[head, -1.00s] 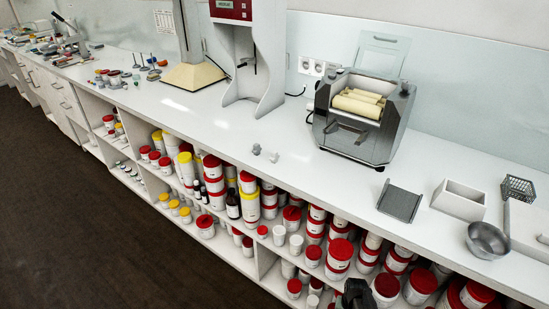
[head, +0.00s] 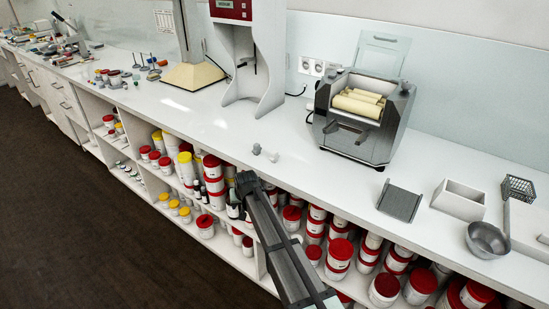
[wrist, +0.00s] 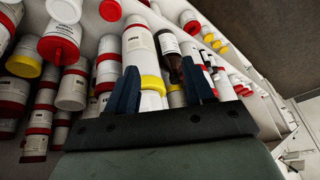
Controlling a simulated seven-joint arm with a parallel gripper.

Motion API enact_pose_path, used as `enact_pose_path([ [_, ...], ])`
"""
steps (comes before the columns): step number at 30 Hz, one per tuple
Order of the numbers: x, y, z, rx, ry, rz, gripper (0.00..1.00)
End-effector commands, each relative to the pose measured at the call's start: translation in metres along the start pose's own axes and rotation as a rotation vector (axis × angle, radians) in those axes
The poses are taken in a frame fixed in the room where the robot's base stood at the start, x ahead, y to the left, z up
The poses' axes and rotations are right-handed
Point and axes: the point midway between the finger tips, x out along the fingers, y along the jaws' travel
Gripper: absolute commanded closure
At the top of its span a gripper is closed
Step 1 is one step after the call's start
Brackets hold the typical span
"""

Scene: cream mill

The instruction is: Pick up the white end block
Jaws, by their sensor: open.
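Two small pale grey-white pieces, a left one (head: 256,149) and a right one (head: 273,157), sit close together near the front edge of the white counter (head: 310,190). They look like end blocks, but they are too small to tell apart well. My gripper (head: 246,182) is at the counter's front edge, below and to the left of them in the head view, apart from both. In the wrist view my gripper (wrist: 160,82) shows two dark fingers spread apart with nothing held between them. The pieces are not visible in the wrist view.
The roller mill (head: 362,118) stands behind to the right, and a white stand (head: 250,65) behind the pieces. A grey tray (head: 399,203), white box (head: 459,200) and ladle (head: 487,239) lie at the right. Shelves of jars (wrist: 107,70) are under the counter.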

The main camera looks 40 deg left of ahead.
Motion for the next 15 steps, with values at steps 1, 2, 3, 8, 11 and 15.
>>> enact_pose_path([
  [1, -0.013, -0.025, -0.024, -0.028, 0.019, -0.014, 0.48],
  [2, -0.020, -0.037, -0.034, -0.044, 0.028, -0.021, 0.48],
  [3, -0.030, -0.053, -0.046, -0.064, 0.040, -0.030, 0.48],
  [8, -0.067, -0.101, -0.084, -0.131, 0.074, -0.057, 0.48],
  [11, -0.087, -0.118, -0.101, -0.170, 0.082, -0.064, 0.48],
  [15, -0.113, -0.125, -0.120, -0.231, 0.069, -0.060, 0.48],
])
